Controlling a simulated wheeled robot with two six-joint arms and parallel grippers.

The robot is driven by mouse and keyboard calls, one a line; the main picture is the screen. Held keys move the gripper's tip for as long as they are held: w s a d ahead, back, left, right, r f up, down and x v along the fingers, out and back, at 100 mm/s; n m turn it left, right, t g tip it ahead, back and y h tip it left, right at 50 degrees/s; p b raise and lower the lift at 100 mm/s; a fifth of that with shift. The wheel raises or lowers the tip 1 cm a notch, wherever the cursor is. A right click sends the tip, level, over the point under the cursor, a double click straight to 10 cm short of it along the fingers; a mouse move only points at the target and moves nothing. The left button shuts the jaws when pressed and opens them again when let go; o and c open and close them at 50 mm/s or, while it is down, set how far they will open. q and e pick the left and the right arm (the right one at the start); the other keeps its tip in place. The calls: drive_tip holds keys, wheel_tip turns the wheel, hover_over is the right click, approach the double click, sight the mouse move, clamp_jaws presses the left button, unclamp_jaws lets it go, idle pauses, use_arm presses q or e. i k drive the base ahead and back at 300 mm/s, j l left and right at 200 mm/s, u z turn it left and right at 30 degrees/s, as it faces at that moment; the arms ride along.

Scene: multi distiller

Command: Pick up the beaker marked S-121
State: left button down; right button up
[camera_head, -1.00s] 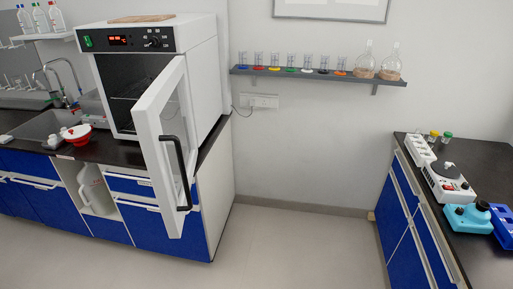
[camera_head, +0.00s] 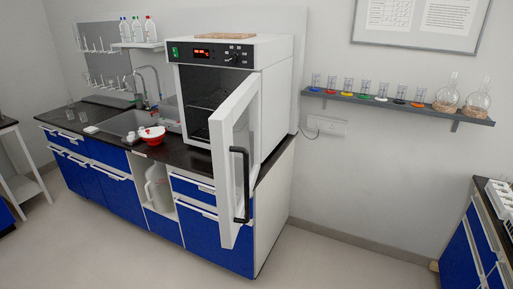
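Several small clear beakers (camera_head: 364,88) stand in a row on the wall shelf, each on a coloured disc. Two clear glass vessels (camera_head: 71,104) stand on the dark counter at the left, near the sink; they may be beakers. No marking is readable on any of them, so I cannot tell which is S-121. Neither of my grippers is in view.
A white oven (camera_head: 278,95) stands on the counter with its door (camera_head: 237,160) open, jutting toward the room. Two round flasks (camera_head: 477,100) sit at the shelf's right end. Another bench (camera_head: 470,235) is at the right edge. The floor (camera_head: 330,268) between the benches is clear.

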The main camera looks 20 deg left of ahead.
sight(69, 113)
drive_tip(key=u, duration=1.75)
drive_tip(key=i+u, duration=0.1)
drive_tip(key=u, duration=0.4)
drive_tip(key=l+u, duration=0.1)
drive_tip(key=u, duration=0.35)
drive_tip(key=i+l+u, duration=0.1)
drive_tip(key=u, duration=0.4)
drive_tip(key=l+u, duration=0.15)
drive_tip(key=u, duration=0.3)
drive_tip(key=i+l+u, duration=0.15)
drive_tip(key=l+u, duration=0.3)
drive_tip(key=i+l+u, duration=0.1)
drive_tip(key=l+u, duration=0.6)
drive_tip(key=l, duration=0.45)
drive_tip(key=l+u, duration=0.2)
drive_tip(key=l, duration=0.5)
drive_tip(key=l+u, duration=0.15)
drive_tip(key=l, duration=0.5)
drive_tip(key=k+l+u, duration=0.2)
drive_tip(key=l, duration=0.4)
drive_tip(key=i+l, duration=0.1)
drive_tip(key=l, duration=0.85)
drive_tip(key=i+l, duration=0.1)
drive_tip(key=l, duration=0.8)
drive_tip(key=i+u, duration=0.05)
